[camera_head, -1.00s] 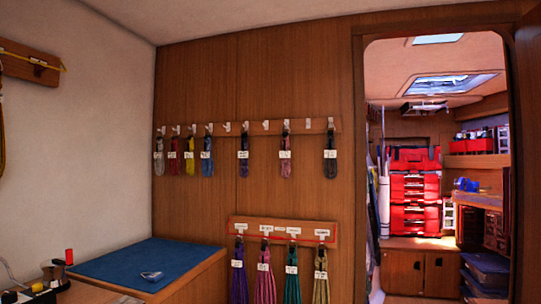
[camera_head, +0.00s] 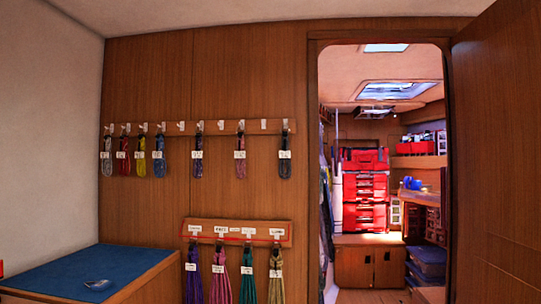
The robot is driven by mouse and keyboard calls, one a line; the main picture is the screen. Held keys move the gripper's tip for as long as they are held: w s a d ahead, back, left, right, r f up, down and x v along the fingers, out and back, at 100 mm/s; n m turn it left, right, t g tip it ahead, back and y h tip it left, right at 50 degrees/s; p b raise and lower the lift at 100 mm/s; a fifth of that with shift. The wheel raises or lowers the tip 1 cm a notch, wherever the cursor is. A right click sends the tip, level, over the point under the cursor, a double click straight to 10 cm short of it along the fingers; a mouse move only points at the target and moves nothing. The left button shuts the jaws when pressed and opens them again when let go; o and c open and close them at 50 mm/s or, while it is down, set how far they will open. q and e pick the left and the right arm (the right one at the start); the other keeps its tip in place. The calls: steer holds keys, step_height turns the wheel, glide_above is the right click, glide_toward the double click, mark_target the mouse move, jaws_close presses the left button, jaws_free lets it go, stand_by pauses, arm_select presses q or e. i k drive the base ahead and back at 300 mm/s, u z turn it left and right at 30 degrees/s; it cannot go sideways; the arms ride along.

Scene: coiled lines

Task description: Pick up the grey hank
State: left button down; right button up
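A light grey hank (camera_head: 107,160) with a white tag hangs at the left end of the upper wooden peg rail (camera_head: 215,129). A dark grey or blackish hank (camera_head: 285,165), also tagged, hangs alone near the right end of the same rail. A small grey-silver item (camera_head: 97,285) lies on the blue-topped surface (camera_head: 75,270) at lower left; what it is cannot be made out. Neither of my grippers shows in the head view.
Red, yellow, blue, dark blue and pink hanks hang between the grey ones, with some empty hooks. A lower rail (camera_head: 207,227) carries several larger hanks. A doorway at right opens onto a room with red cases (camera_head: 364,190); an open door panel (camera_head: 495,150) stands beside it.

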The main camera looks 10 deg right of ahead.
mark_target(285, 156)
steer(key=u, duration=0.05)
steer(key=i, duration=1.35)
steer(key=z, duration=0.15)
